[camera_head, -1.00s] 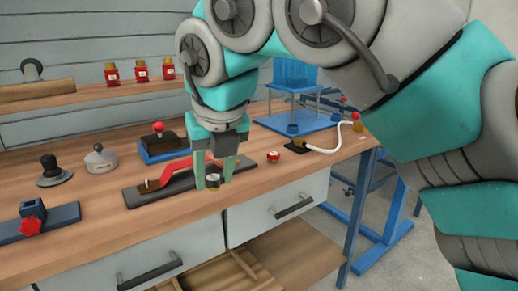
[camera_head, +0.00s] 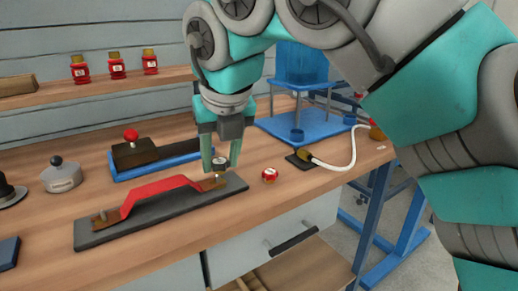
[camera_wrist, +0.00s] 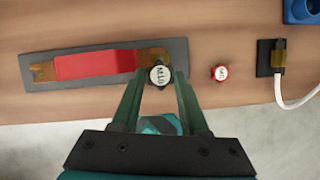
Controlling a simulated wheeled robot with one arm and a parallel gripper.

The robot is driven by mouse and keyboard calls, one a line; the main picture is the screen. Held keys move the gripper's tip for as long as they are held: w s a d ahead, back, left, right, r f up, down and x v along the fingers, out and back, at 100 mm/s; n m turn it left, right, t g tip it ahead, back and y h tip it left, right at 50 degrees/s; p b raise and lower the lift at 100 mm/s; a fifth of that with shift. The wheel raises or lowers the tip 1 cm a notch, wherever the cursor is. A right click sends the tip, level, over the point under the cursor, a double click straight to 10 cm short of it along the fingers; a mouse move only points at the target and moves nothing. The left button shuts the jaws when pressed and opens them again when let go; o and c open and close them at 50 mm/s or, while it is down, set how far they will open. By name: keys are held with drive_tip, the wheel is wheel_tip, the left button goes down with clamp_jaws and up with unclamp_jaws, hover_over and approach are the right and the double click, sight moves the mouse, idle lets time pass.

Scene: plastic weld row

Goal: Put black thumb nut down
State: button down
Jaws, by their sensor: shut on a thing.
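The black thumb nut (camera_wrist: 161,75), with a pale marked top, is between the fingertips of my gripper (camera_head: 220,166). In the wrist view, my gripper (camera_wrist: 160,78) is shut on it. In the head view the thumb nut (camera_head: 219,162) is held above the right end of the red handle, over the dark plate. Whether it touches the post below cannot be told.
The red bar (camera_head: 160,194) lies on the dark grey plate (camera_head: 125,228). A small red-and-white knob (camera_head: 269,175) sits to the right, near a white hose (camera_head: 345,160). A blue tray with a red-knobbed block (camera_head: 135,155) stands behind. Bare wood lies at the table's front.

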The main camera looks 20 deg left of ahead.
drive_tip(key=p, duration=0.3)
approach(253, 159)
drive_tip(key=shift+s+a+f, duration=0.15)
drive_tip(key=shift+a+f, duration=0.6)
drive_tip(key=shift+a, duration=0.05)
drive_tip(key=shift+w+d+f+p, duration=0.1)
drive_tip(key=shift+w+p, duration=0.15)
drive_tip(key=shift+w, duration=0.25)
drive_tip(key=shift+w+f+p, duration=0.15)
drive_tip(key=shift+w+p, duration=0.05)
drive_tip(key=shift+w, duration=0.3)
drive_tip(key=shift+f+b, duration=0.75)
drive_tip(key=shift+f, duration=1.05)
drive_tip(key=shift+f, duration=0.1)
drive_tip(key=shift+c, duration=2.1)
unclamp_jaws()
